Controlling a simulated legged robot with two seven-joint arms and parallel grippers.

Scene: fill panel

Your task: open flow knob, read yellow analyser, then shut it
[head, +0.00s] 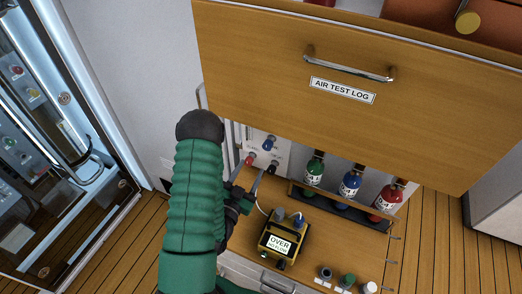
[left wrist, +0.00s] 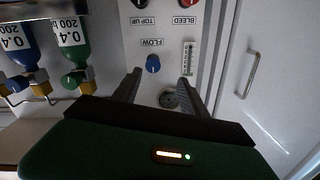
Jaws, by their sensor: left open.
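The blue flow knob (left wrist: 153,63), beside its FLOW label, is on the white panel in the left wrist view, where lettering appears upside down. It also shows in the head view (head: 267,144). My left gripper (left wrist: 156,80) is open and empty, its two fingers pointing at the panel with the knob between and just beyond their tips. I see no contact. In the head view my left gripper (head: 246,186) is partly hidden by its green arm. The yellow analyser (head: 264,246) stands on the wooden counter; its display reads OVER, with NO FLOW below. My right gripper is out of view.
A scale gauge (left wrist: 188,58), a round fitting (left wrist: 168,98) and red (left wrist: 188,2) and black (left wrist: 138,3) knobs are near the flow knob. Green (head: 314,174), blue (head: 349,184) and red (head: 388,198) bottles stand in a rack. The AIR TEST LOG drawer (head: 270,65) overhangs the counter.

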